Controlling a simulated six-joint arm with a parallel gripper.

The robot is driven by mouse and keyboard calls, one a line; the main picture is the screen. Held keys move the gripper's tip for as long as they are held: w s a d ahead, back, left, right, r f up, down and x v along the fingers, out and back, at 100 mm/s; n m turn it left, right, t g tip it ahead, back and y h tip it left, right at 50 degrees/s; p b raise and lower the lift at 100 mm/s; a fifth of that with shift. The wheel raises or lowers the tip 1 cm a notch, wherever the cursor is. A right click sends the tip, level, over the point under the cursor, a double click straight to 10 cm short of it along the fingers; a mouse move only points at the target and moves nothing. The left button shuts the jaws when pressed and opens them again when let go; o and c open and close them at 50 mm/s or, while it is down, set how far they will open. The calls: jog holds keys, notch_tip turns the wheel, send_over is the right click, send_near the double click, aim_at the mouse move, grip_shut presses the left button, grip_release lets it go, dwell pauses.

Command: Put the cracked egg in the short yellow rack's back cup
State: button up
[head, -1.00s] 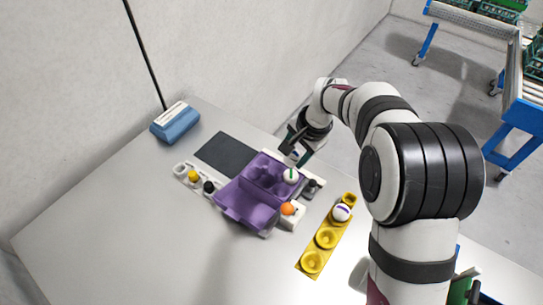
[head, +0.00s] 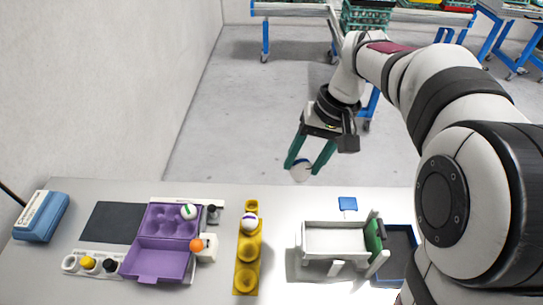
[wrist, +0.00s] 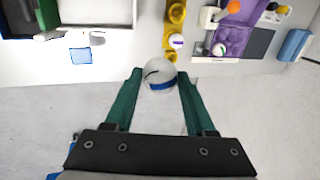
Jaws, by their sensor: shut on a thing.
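My gripper (head: 302,168) is shut on a white egg (head: 300,171) with a blue band, held in the air past the table's far edge. In the wrist view the egg (wrist: 160,76) sits between the green fingertips, and a dark crack-like line shows on it. The short yellow rack (head: 247,264) lies on the table, to the left of and below my gripper in the head view.
A purple open carton (head: 158,264) left of the rack holds a green-striped egg (head: 188,211); an orange ball (head: 197,245) sits beside it. A white bin-like fixture (head: 335,240) with a green part stands right of the rack. A blue box (head: 41,215) is far left.

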jog(key=s+a+f+n+g, duration=0.1)
jog(key=s+a+f+n, duration=0.3)
jog(key=f+n, duration=0.1)
jog(key=s+a+f+n+g+h, duration=0.1)
jog(key=s+a+f+n, duration=0.3)
jog(key=f, duration=0.4)
jog(key=s+a+f+n+h, duration=0.1)
jog(key=s+a+f+n, duration=0.2)
jog(key=s+f+n, duration=0.2)
jog(key=shift+s+a+f+n+g, duration=0.2)
jog(key=shift+f+n, duration=0.15)
jog(key=shift+f, duration=0.2)
jog(key=shift+s+a+f+n+g, duration=0.2)
jog(key=shift+f+n, duration=0.15)
jog(key=shift+f, duration=0.2)
jog(key=shift+w+f, duration=0.1)
jog(key=shift+f, duration=0.35)
jog(key=shift+f, duration=0.55)
jog(key=o, duration=0.9)
